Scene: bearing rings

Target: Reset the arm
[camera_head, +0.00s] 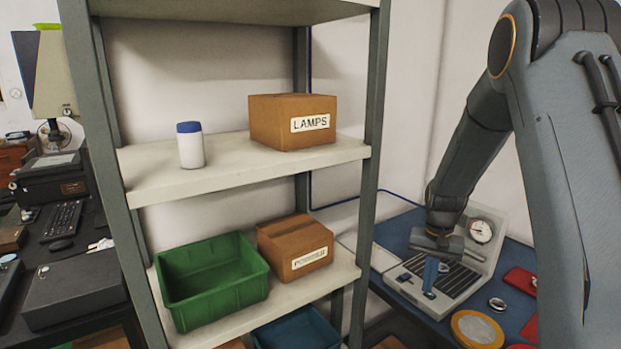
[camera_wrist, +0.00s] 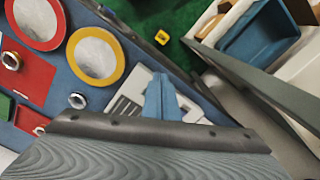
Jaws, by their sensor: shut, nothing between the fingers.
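My arm comes down from the upper right in the head view, and my gripper (camera_head: 430,274) hangs over a pale device with a dial gauge (camera_head: 481,231) on the blue-topped bench. In the wrist view my blue gripper fingers (camera_wrist: 161,98) are together with nothing between them. Behind them is the pale slotted surface of the device (camera_wrist: 128,112). I cannot tell whether the fingertips touch it. Metal bearing rings lie on the bench, one (camera_head: 497,304) right of the device.
A shelf rack (camera_head: 374,130) stands left of my arm, holding a LAMPS box (camera_head: 275,132), a white bottle (camera_head: 191,150), a green bin (camera_head: 215,300) and a second box (camera_head: 292,249).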

